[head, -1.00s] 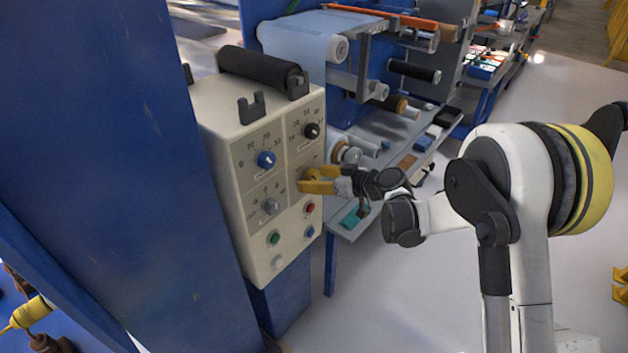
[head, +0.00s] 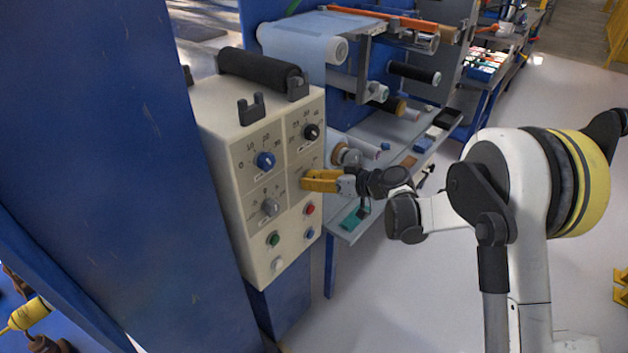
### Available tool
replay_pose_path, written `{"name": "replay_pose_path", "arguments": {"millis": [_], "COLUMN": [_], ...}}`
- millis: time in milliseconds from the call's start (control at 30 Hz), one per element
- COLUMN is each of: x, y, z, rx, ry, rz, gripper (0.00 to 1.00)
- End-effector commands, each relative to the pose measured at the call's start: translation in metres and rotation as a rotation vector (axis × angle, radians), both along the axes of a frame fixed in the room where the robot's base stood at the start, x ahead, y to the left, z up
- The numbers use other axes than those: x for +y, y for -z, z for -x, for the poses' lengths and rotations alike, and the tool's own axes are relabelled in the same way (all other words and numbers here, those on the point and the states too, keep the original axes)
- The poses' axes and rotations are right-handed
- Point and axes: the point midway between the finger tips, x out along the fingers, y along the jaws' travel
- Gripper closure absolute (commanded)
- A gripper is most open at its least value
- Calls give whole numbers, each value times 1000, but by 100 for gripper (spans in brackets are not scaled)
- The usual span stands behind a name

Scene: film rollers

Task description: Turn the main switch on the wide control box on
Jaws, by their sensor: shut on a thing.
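The wide control box (head: 225,119) is cream-coloured and hangs beside a blue panel, left of centre in the head view. Its face carries a blue knob (head: 265,160), a black knob (head: 311,132) and a grey knob (head: 269,207). My gripper (head: 308,181), with yellow fingers, is at the right column of the face, below the black knob. It is shut on a control there, which the fingers hide; I take it to be the main switch. The switch's position cannot be seen.
Below the gripper are a red button (head: 309,209) and a blue button (head: 309,233); a green button (head: 273,239) sits lower left. A black roller (head: 262,69) lies above the box. A grey bench (head: 365,222) with rollers stands behind my gripper.

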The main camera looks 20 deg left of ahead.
Motion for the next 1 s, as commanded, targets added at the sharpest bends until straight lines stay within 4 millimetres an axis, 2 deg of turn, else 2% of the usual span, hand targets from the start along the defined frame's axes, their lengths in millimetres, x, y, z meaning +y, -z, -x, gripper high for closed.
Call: {"name": "replay_pose_path", "arguments": {"millis": [1000], "x": [0], "y": [1], "z": [0], "rx": [829], "ry": [-1], "rz": [-343], "gripper": [86]}}
